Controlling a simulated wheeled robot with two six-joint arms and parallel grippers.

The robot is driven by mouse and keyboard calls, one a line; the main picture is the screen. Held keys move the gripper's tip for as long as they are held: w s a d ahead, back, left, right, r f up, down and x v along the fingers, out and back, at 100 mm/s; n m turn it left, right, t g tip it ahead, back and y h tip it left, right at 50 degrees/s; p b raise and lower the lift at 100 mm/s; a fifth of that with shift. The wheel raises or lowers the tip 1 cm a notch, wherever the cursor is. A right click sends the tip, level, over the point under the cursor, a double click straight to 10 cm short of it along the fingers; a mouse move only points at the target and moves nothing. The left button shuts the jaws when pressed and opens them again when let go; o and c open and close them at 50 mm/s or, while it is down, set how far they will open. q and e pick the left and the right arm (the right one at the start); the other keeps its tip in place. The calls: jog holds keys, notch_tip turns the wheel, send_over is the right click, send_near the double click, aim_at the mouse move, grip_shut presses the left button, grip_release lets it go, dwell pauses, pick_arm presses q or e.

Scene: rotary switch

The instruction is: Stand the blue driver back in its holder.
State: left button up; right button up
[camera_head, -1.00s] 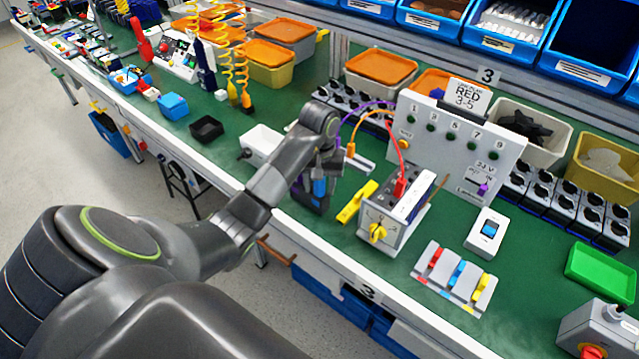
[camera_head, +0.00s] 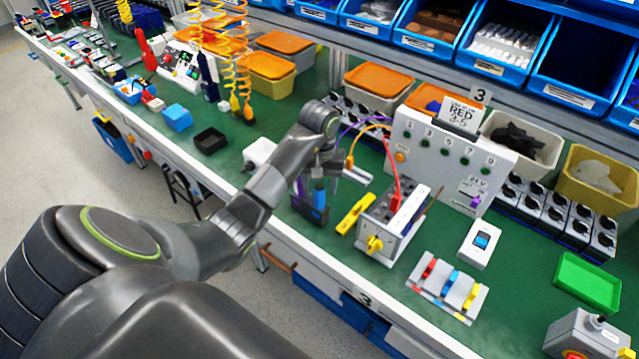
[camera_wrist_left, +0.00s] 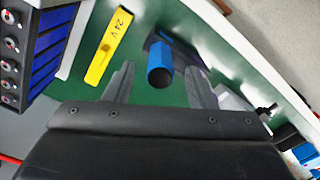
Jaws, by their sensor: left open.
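The blue driver (camera_head: 319,196) stands with its handle up at a dark holder (camera_head: 313,213) near the bench's front edge. How deep its shaft sits is hidden. In the left wrist view the blue handle (camera_wrist_left: 160,62) points toward the camera, between the two finger lines, with a gap on each side. My left gripper (camera_head: 324,172) is open, just above the handle, and appears not to touch it. Part of the holder is hidden behind the fingers and handle. My right gripper is not in view.
A yellow 24V bar (camera_head: 355,213) and a grey box with a yellow knob (camera_head: 389,232) stand right of the holder. A white panel (camera_head: 446,152) with cables is behind. A red, blue and yellow switch block (camera_head: 447,288) lies further right. Green bench lies bare between them.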

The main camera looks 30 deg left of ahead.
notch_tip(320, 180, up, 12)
jog(key=p, duration=1.1)
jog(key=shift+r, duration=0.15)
